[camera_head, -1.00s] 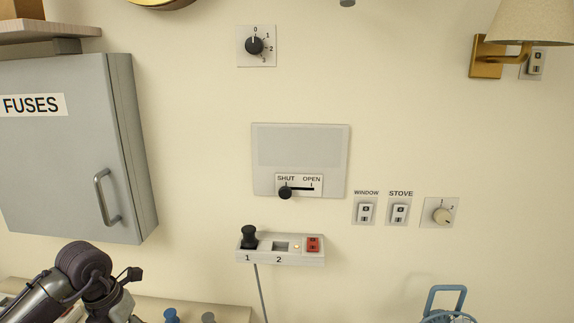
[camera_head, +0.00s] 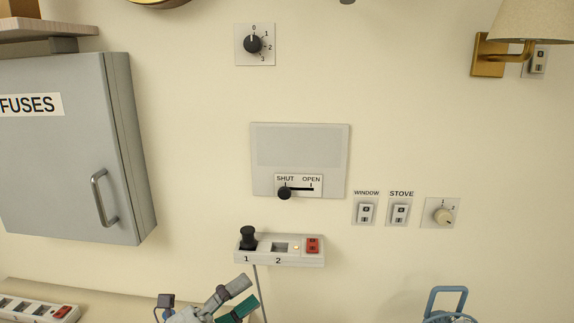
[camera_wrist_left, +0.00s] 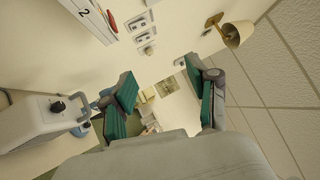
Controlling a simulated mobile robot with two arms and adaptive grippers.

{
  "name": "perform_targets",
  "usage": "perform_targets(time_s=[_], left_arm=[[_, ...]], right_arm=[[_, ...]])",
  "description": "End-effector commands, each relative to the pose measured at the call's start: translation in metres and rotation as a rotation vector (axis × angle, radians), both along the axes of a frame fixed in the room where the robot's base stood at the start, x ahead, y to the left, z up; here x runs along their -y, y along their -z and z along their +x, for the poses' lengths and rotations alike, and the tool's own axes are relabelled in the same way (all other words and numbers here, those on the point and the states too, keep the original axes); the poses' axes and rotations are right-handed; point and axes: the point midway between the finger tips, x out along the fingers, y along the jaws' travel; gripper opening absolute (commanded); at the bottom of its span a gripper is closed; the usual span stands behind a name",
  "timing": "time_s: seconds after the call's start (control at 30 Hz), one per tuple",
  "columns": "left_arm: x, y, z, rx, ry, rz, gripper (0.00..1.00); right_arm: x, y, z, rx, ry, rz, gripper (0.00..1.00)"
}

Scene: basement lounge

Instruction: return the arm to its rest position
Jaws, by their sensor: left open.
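My left gripper (camera_head: 247,294) shows at the bottom edge of the head view, below the wall socket strip. Its fingers, with green pads, are spread and nothing is between them. In the left wrist view the open gripper (camera_wrist_left: 163,82) also has an empty gap between its green-padded fingers. Most of the left arm is outside the head view. My right gripper is not in view.
A grey fuse cabinet (camera_head: 65,150) hangs at left. The wall socket strip (camera_head: 290,255) has a black plug (camera_head: 248,237) in socket 1. A second strip (camera_head: 35,311) lies on the ledge (camera_head: 110,297). A blue handle (camera_head: 445,292) rises at lower right.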

Motion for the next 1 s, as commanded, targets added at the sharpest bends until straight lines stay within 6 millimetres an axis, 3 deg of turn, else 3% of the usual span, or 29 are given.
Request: perform_targets(time_s=[0.07, 0.17, 0.27, 0.3, 0.43, 0.53, 0.7, 1.0], left_arm=[[-0.023, -0.009, 0.005, -0.093, -0.143, -0.226, 0.59], [-0.065, 0.000, 0.012, -0.253, -0.348, -0.473, 0.59], [-0.108, 0.036, 0.009, -0.463, -0.567, -0.675, 0.59], [-0.122, 0.057, 0.004, -0.561, -0.655, -0.741, 0.59], [-0.155, 0.137, -0.036, -0.914, -0.931, -0.891, 0.59], [-0.161, 0.187, -0.078, -1.162, -1.088, -0.930, 0.59], [-0.154, 0.237, -0.142, -1.475, -1.246, -0.923, 0.59], [-0.130, 0.272, -0.236, -1.881, -1.387, -0.829, 0.59]], right_arm=[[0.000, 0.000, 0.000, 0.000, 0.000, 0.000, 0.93], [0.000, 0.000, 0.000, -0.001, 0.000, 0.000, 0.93], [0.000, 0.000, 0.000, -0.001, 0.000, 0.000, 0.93], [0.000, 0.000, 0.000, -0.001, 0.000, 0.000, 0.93], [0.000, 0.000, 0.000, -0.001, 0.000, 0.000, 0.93], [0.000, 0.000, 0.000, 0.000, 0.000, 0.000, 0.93], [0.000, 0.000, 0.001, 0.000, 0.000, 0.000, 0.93], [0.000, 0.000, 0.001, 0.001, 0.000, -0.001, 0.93]])
